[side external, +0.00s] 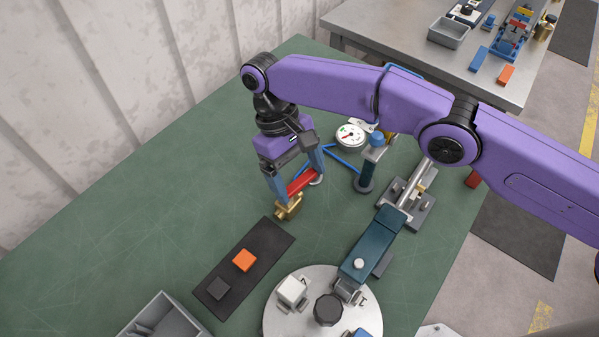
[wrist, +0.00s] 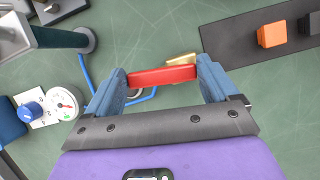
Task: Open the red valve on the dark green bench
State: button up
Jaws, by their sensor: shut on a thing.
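The red valve lever (side external: 302,180) sits on a brass valve body (side external: 289,208) on the dark green bench (side external: 120,230). My gripper (side external: 292,188) points down over it, with its blue fingers on either side of the red lever. In the wrist view the red lever (wrist: 162,75) spans the gap between the two fingertips (wrist: 163,82), touching both. Part of the brass body (wrist: 181,60) shows behind the lever.
A dark mat (side external: 243,272) with an orange block (side external: 244,260) and a dark block (side external: 218,288) lies just in front of the valve. A round light plate (side external: 322,310) with fixtures stands at the front. Open bench lies left.

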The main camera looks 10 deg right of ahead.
aim_at(299, 181)
dwell(0.4)
jog(key=o, duration=1.3)
notch_tip(299, 181, up, 4)
jog(key=shift+f, duration=0.25)
jog(key=shift+s+d+r, duration=1.4)
jog(key=shift+d+r, duration=0.2)
jog(key=shift+d, duration=0.25)
jog(key=shift+s+d+r, duration=1.4)
jog(key=shift+d+r, duration=0.2)
jog(key=shift+d, duration=0.3)
jog(key=shift+s+d+r, duration=1.4)
jog(key=shift+d+r, duration=0.2)
jog(key=shift+d, duration=0.25)
